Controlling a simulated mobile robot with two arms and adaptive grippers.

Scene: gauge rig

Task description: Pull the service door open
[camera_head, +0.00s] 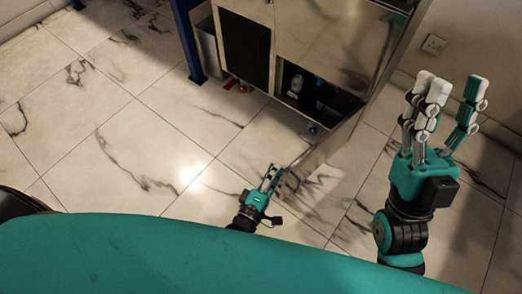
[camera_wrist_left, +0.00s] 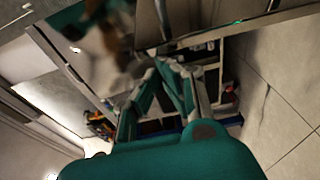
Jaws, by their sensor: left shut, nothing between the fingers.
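A grey, shiny door panel (camera_head: 345,133), which looks like the service door, stands swung out from the cabinet in the head view, seen nearly edge-on. Behind it the cabinet's lower compartment (camera_head: 318,94) is open, with bottles inside. My left gripper (camera_head: 272,172) is low, close to the panel's near lower end; I cannot tell whether it touches. Its fingers are shut and empty, and in the left wrist view the fingertips (camera_wrist_left: 165,64) point towards the cabinet. No handle can be made out. My right gripper (camera_head: 446,92) is raised at the right, open and empty, fingers pointing up.
A dark cabinet front (camera_head: 245,48) is left of the open compartment. A blue post (camera_head: 188,40) and a pale bin (camera_head: 206,45) stand further left. Small red items (camera_head: 232,85) lie on the floor by the cabinet. The marble floor (camera_head: 110,110) at left is clear.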

